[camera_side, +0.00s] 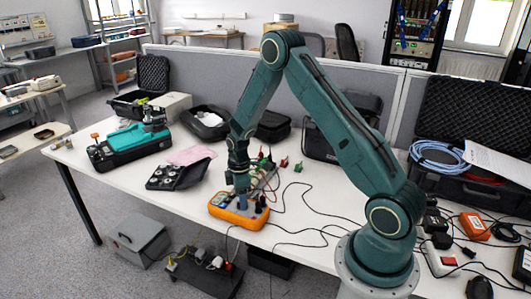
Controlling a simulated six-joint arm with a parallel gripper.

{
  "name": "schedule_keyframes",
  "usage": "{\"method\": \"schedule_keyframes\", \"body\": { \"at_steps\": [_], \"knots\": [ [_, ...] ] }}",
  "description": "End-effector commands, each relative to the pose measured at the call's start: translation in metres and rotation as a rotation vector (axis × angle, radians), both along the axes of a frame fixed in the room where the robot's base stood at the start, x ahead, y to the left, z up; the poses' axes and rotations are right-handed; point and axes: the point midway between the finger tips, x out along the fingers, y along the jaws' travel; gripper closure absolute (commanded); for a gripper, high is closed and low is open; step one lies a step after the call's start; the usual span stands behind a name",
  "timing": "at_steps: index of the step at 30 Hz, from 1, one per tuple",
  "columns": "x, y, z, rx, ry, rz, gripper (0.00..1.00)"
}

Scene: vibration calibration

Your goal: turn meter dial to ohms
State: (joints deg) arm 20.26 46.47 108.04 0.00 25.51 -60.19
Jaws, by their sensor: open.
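An orange meter (233,214) with a blue-grey face lies flat near the front edge of the white table, with dark leads running from it. My gripper (242,196) points down directly over the meter's face. Its fingers are open, and they are at or just above the face. The dial is hidden behind my gripper, so its setting cannot be read. Whether the fingers touch the dial cannot be told.
Black cables (305,228) loop over the table right of the meter. An open black case (178,174) lies to the left, with a teal device (130,146) beyond it. A large open case (470,190) with blue cable stands at the right.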

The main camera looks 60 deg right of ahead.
Motion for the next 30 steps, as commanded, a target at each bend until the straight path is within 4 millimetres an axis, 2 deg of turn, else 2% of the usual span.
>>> {"method": "schedule_keyframes", "body": {
  "at_steps": [6, 15, 22, 30],
  "knots": [
    [0.0000, 0.0000, -0.0105, 0.000, 0.000, 0.000, 0.46],
    [0.0000, 0.0000, -0.0114, 0.000, 0.000, 0.000, 0.46],
    [0.0000, 0.0000, -0.0112, 0.000, 0.000, 0.000, 0.91],
    [0.0001, -0.0001, -0.0110, -0.001, -0.001, -0.016, 0.91]
  ]
}}
